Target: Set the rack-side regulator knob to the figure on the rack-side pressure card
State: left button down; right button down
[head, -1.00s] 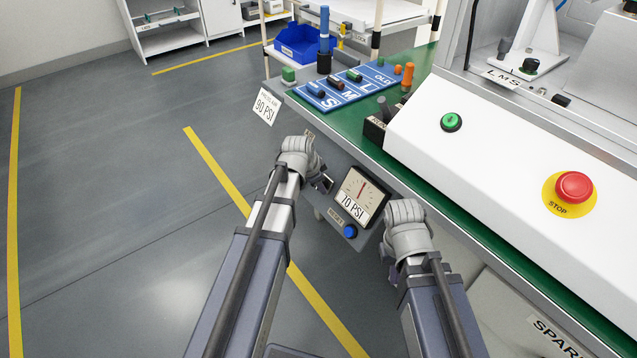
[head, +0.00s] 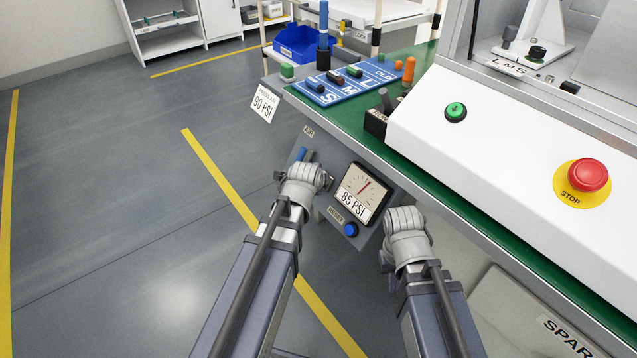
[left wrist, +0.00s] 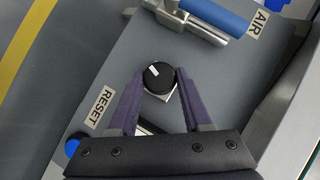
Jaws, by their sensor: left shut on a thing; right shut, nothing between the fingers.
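The white pressure card (head: 264,104) at the table's left corner reads 90 PSI. The gauge (head: 363,190) on the grey panel below the table edge reads 85 PSI. The black round regulator knob (left wrist: 158,77) with a white mark sits on that panel in the left wrist view. My left gripper (left wrist: 159,84) is shut on the knob, one purple finger on each side. In the head view my left wrist hides the knob. My right gripper (head: 385,262) is shut and empty, right of the panel and apart from it; its fingers are mostly hidden.
A blue RESET button (head: 350,229) is under the gauge. A blue-handled AIR valve (left wrist: 216,15) is on the same panel. The press housing (head: 500,150) with a red STOP button (head: 587,175) stands on the right. Floor on the left is clear.

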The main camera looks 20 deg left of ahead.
dwell(0.5)
pick_arm(q)
jog(key=shift+c, duration=1.7)
grip_release()
jog(key=shift+s+d+r+p, duration=0.1)
jog(key=shift+s+r+p, duration=0.3)
jog(key=shift+r+p, duration=0.1)
jog(key=p+v, duration=0.4)
jog(key=v, duration=0.2)
jog(key=shift+s, duration=0.3)
jog(key=shift+r, duration=0.1)
